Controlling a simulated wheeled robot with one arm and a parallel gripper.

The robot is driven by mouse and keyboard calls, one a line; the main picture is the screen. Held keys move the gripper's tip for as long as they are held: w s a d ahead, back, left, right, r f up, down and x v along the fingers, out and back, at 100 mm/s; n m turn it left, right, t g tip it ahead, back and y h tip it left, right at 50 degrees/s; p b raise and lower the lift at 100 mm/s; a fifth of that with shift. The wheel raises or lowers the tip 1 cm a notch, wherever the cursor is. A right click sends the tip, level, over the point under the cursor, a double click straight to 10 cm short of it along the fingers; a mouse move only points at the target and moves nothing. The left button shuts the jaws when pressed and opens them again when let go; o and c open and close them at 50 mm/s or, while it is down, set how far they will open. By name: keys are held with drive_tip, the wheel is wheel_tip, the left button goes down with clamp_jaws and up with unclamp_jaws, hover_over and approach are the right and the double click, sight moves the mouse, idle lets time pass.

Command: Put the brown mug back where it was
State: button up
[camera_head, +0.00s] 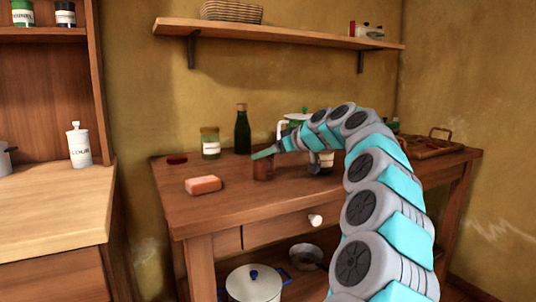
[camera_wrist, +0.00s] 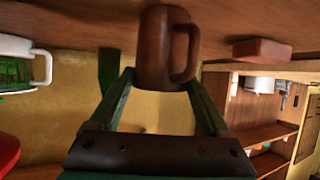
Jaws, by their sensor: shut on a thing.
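The brown mug (camera_head: 263,170) is on or just above the wooden table (camera_head: 300,200), left of my arm. I cannot tell whether its base touches the tabletop. In the wrist view, where the table edge is at the top, the mug (camera_wrist: 163,50) is between my fingertips, its handle to the right. My gripper (camera_head: 264,153) is shut on the mug near its rim; it also shows in the wrist view (camera_wrist: 162,77). A flat dark red round thing (camera_head: 177,159) lies at the table's back left.
An orange-pink brick-shaped block (camera_head: 203,185) lies left of the mug. A jar (camera_head: 210,143), a dark green bottle (camera_head: 243,130) and a white-and-green jug (camera_head: 284,130) stand behind it. A wooden tray (camera_head: 425,147) is at the right. The front middle of the table is clear.

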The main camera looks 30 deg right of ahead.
drive_tip(key=o, duration=1.4)
drive_tip(key=shift+f, duration=0.15)
drive_tip(key=shift+r+p, duration=0.35)
drive_tip(key=b+v, duration=0.2)
drive_tip(key=v, duration=1)
drive_tip(key=shift+f, duration=0.15)
drive_tip(key=shift+a, duration=0.1)
